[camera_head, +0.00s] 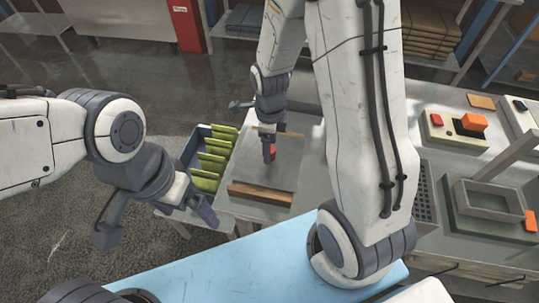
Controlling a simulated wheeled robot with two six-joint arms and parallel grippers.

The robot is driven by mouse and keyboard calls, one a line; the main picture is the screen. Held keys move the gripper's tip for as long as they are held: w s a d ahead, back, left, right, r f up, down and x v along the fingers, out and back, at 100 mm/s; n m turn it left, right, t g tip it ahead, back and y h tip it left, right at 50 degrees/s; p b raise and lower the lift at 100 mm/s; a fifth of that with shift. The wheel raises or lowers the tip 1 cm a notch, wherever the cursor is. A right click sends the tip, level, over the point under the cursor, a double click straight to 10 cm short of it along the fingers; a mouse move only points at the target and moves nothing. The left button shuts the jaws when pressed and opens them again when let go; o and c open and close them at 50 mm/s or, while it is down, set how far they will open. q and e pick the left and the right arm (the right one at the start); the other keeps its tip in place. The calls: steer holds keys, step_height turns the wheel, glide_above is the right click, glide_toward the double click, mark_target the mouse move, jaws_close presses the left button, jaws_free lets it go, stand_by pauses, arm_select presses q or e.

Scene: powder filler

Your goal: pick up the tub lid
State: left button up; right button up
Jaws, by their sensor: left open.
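My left gripper (203,211) is open and empty in the head view, beside the near left edge of the bench, close to a blue bin. My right gripper (268,155) points down over the bench, beside a small red object (273,153). Its jaws show too small and edge-on to tell their opening, or whether they touch the red object. I cannot make out the tub lid in this view. My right arm hides a large part of the bench behind it.
The blue bin (187,153) holds several green-yellow pieces (211,161). A brown strip (260,194) lies along the bench's near edge. At right stand a beige box with red and orange parts (437,128) and a grey open tray (487,200). Shelving lines the back.

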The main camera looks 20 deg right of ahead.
step_height(320, 180, down, 2)
steer(key=shift+f, duration=0.1)
jaws_close()
stand_by(0.4)
